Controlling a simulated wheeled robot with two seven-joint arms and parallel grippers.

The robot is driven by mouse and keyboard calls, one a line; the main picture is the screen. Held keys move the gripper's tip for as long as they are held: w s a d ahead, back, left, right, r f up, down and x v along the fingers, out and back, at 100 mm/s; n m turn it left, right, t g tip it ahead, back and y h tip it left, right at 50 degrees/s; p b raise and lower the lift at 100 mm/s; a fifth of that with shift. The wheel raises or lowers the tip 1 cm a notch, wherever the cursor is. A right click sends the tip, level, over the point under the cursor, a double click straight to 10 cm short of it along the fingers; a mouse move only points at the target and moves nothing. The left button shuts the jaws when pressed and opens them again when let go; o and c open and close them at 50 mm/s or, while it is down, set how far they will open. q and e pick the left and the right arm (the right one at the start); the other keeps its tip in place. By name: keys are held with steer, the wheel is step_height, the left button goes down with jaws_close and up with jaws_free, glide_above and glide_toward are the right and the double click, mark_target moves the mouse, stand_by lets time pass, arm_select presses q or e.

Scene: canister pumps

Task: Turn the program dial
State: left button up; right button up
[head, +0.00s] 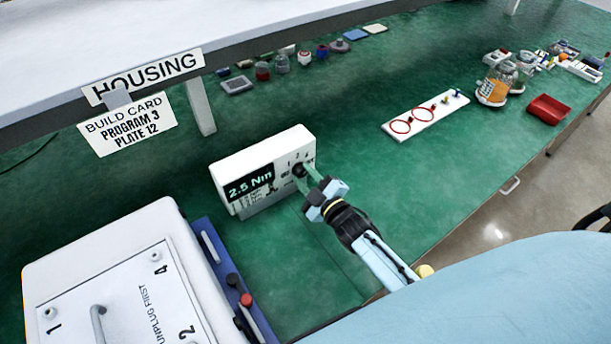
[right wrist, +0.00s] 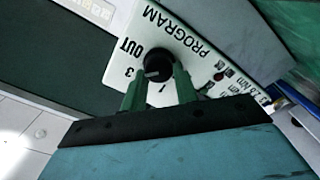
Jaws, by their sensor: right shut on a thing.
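The program dial (head: 299,170) is a round black knob on the front of a white controller box (head: 226,186). The box's dark screen (head: 249,187) reads "2.5 Nm". My right gripper (head: 306,182) reaches it from the lower right, its green fingers on either side of the knob. My left gripper is not in view.
A build card (head: 126,125) reads "PROGRAM 3 PLATE 12" under the shelf. A white housing (head: 100,235) stands at lower left beside a blue strip (head: 222,262). Green mat between is clear.

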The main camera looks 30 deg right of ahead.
stand_by(0.4)
steer(key=o, duration=1)
steer(key=shift+c, duration=0.2)
steer(key=s+d, duration=0.2)
steer(key=s, duration=1.1)
steer(key=shift+s, duration=0.15)
